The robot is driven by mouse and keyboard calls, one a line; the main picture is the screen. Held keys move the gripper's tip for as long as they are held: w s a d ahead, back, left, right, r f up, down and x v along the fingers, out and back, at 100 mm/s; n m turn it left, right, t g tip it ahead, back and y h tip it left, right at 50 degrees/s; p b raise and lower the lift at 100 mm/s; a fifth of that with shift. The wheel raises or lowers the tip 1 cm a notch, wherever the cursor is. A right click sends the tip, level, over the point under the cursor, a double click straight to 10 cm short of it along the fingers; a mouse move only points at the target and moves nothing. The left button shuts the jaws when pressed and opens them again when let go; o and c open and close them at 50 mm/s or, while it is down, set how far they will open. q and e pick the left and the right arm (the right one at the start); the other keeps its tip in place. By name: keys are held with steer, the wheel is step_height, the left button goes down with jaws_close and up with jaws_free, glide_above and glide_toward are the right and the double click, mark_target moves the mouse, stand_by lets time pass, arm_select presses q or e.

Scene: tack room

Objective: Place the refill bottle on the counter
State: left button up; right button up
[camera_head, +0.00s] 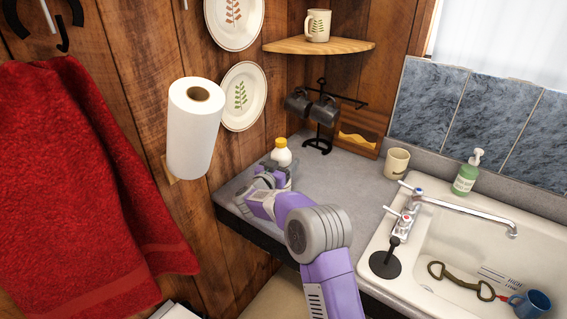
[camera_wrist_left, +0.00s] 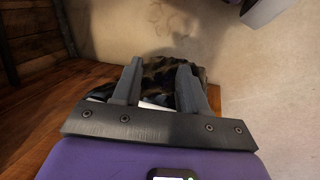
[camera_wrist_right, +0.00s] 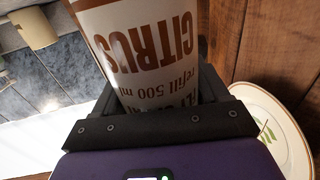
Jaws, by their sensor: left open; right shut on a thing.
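The refill bottle (camera_head: 281,153), white with a yellow cap, is upright at the counter's far left part in the head view. In the right wrist view the bottle (camera_wrist_right: 145,50) fills the space between the fingers, its label reading "CITRUS refill 500 ml". My right gripper (camera_head: 272,173) is shut on it. The grey counter (camera_head: 345,185) lies under and around them; whether the bottle's base touches it is hidden by the gripper. My left gripper (camera_wrist_left: 158,70) is open and empty, away from the counter and outside the head view.
A black mug stand (camera_head: 318,140) stands behind the bottle, and a paper towel roll (camera_head: 194,130) hangs at left. A beige mug (camera_head: 396,163), soap bottle (camera_head: 467,172) and sink (camera_head: 440,250) are at right. A dark patterned thing (camera_wrist_left: 165,75) lies beyond my left fingers.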

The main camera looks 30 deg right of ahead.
steer(key=shift+f, duration=0.1)
steer(key=o, duration=1.5)
steer(key=shift+s+a, duration=0.15)
steer(key=shift+a, duration=0.15)
steer(key=v, duration=1.1)
steer(key=shift+a+p, duration=0.2)
steer(key=shift+p, duration=0.25)
